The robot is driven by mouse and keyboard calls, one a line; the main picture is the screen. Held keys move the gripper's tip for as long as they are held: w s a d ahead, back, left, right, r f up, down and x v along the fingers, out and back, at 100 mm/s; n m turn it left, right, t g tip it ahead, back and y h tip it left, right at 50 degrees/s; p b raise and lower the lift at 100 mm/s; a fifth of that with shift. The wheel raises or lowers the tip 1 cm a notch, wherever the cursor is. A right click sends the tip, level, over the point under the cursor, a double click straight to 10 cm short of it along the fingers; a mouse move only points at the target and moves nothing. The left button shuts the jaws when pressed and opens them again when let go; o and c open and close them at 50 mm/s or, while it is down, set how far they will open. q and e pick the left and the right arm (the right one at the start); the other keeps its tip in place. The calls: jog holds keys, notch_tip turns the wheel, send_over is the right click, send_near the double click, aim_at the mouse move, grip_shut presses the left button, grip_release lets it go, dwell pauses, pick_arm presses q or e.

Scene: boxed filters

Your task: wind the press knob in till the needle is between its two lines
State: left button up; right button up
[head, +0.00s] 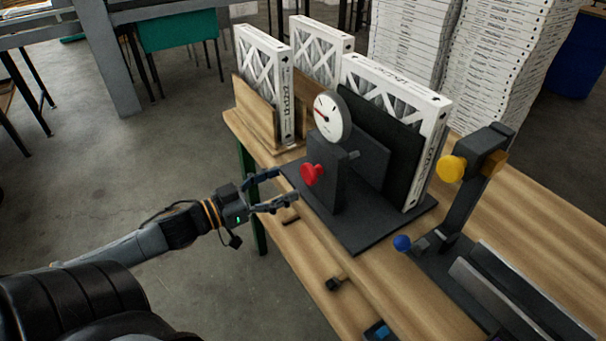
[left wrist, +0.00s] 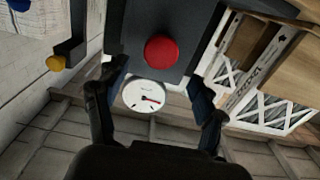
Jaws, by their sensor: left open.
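The red press knob (head: 312,174) is on the front of the dark press (head: 327,178), which stands on a black base plate on the bench. Above it is a round white gauge (head: 331,116) with a red needle; its two lines are too small to read against the needle. My left gripper (head: 276,190) is open and empty, a short way left of the knob and apart from it. In the left wrist view the knob (left wrist: 161,54) lies between and beyond the two open fingers, and the gauge (left wrist: 144,95) shows too. My right gripper is not in view.
White boxed filters (head: 262,75) stand in a wooden rack behind the press, and one filter (head: 396,85) stands at the press plate. The floor left of the bench is clear.

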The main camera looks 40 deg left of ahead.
aim_at(306, 174)
pick_arm(q)
jog(key=shift+x, duration=3.05)
jog(key=c, duration=1.1)
